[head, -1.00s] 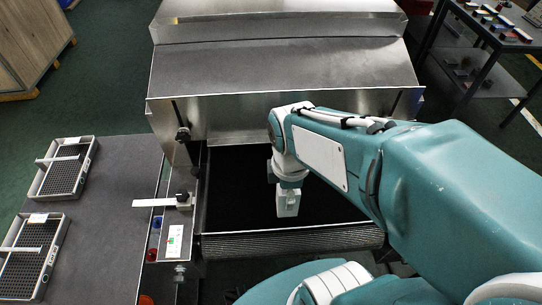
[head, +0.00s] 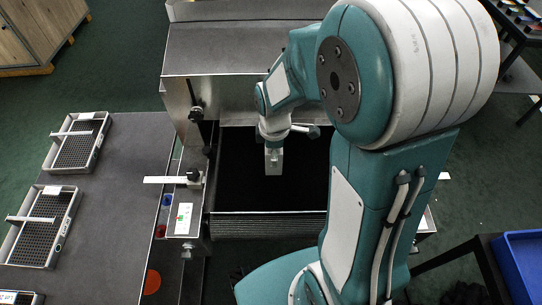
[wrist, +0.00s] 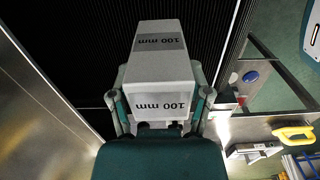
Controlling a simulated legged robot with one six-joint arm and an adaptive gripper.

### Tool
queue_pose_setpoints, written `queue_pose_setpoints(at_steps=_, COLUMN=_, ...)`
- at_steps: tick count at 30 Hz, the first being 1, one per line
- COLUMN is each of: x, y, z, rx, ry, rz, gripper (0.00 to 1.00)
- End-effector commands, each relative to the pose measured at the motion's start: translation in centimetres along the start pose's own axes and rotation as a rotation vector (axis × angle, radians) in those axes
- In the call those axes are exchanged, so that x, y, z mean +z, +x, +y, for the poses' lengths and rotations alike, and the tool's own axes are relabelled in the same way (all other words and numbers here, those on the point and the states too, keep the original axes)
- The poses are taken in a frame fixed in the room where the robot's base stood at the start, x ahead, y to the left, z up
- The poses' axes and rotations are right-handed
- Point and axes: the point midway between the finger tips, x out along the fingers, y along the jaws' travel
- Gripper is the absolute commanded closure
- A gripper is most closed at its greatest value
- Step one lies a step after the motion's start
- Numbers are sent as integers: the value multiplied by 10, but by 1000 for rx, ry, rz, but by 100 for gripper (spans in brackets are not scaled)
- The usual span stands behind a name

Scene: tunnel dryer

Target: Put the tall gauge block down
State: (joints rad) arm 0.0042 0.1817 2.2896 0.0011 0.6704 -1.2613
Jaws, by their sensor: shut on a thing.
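The tall gauge block (wrist: 162,72) is a pale grey block with "100 mm" labels, seen close in the wrist view. My gripper (wrist: 160,105) is shut on it, one finger on each side. In the head view the block (head: 273,161) hangs below my gripper (head: 273,143) over the black conveyor belt (head: 240,180) at the dryer's mouth. The belt's ribbed surface also shows behind the block in the wrist view (wrist: 85,50). I cannot tell whether the block's lower end touches the belt.
The steel dryer hood (head: 240,50) stands behind the belt. A side panel (head: 186,218) with buttons and a white arm (head: 165,180) borders the belt's left. A blue bin (head: 525,262) is at lower right.

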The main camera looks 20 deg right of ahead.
Motion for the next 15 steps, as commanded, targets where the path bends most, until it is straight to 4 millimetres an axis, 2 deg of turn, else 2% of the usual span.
queue_pose_setpoints(at_steps=8, x=-6, y=18, z=14, rx=-1, ry=0, rz=0, gripper=97)
queue_pose_setpoints(at_steps=12, x=-6, y=39, z=14, rx=-2, ry=0, rz=-1, gripper=97)
queue_pose_setpoints(at_steps=15, x=-6, y=47, z=14, rx=1, ry=0, rz=0, gripper=97)
